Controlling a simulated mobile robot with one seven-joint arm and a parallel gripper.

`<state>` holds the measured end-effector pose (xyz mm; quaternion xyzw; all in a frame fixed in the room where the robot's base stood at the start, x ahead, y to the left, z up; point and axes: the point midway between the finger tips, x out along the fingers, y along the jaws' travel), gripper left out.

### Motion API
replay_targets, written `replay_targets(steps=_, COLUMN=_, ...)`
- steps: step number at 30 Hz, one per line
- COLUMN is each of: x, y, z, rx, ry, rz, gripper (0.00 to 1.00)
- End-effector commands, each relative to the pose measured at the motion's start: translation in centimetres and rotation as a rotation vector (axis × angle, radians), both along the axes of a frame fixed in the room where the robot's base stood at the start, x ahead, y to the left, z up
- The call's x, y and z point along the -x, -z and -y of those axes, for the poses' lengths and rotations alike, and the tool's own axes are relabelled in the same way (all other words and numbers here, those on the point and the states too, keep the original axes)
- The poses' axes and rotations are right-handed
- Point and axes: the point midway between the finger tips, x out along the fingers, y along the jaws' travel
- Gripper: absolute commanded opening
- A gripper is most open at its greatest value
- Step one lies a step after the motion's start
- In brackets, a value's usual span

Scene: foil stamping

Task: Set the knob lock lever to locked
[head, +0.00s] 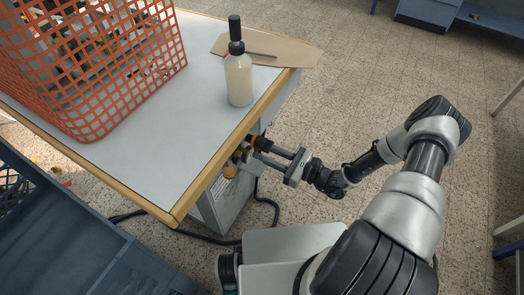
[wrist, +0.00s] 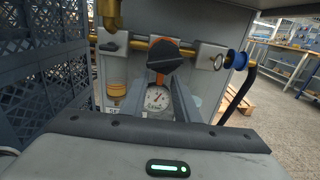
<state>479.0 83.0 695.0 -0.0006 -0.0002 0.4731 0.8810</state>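The black regulator knob (wrist: 164,55) with orange parts faces me under the table edge in the wrist view. An orange tab (wrist: 161,77), which may be the lock lever, shows just below it, above a round dial gauge (wrist: 157,98). In the head view an orange part (head: 252,140) shows beside the table edge. My gripper (head: 268,152) reaches it from the right with fingers apart. In the wrist view the fingers of my gripper (wrist: 163,82) flank the gauge, nothing clearly held between them. I cannot tell whether a fingertip touches the knob or tab, nor the lever's setting.
Brass pipe (wrist: 140,45), a yellow filter bowl (wrist: 117,89) and a blue round fitting (wrist: 237,60) sit close around the knob. The tabletop (head: 190,130) overhangs the fittings and bears an orange basket (head: 95,127) and a bottle (head: 238,78). Blue crates (wrist: 45,70) stand left.

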Motion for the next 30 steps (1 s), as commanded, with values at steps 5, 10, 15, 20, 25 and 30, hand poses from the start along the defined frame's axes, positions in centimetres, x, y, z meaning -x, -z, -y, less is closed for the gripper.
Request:
replay_targets(steps=5, x=-0.62, y=0.0, z=-0.97, rx=-0.001, ry=0.0, rz=-0.001, gripper=0.28)
replay_targets(steps=10, x=-0.68, y=0.0, z=-1.05, rx=-0.001, ry=0.0, rz=-0.001, gripper=0.28)
replay_targets(steps=15, x=-0.67, y=-0.01, z=-1.03, rx=-0.001, ry=0.0, rz=-0.001, gripper=0.16)
replay_targets(steps=20, x=-0.67, y=-0.01, z=-1.02, rx=-0.001, ry=0.0, rz=-0.001, gripper=0.0)
replay_targets(steps=25, x=-0.63, y=-0.01, z=-1.03, rx=-0.003, ry=0.0, rz=-0.005, gripper=0.0)
replay_targets(steps=30, x=-0.5, y=0.0, z=-1.11, rx=-0.024, ry=0.0, rz=-0.036, gripper=0.0)
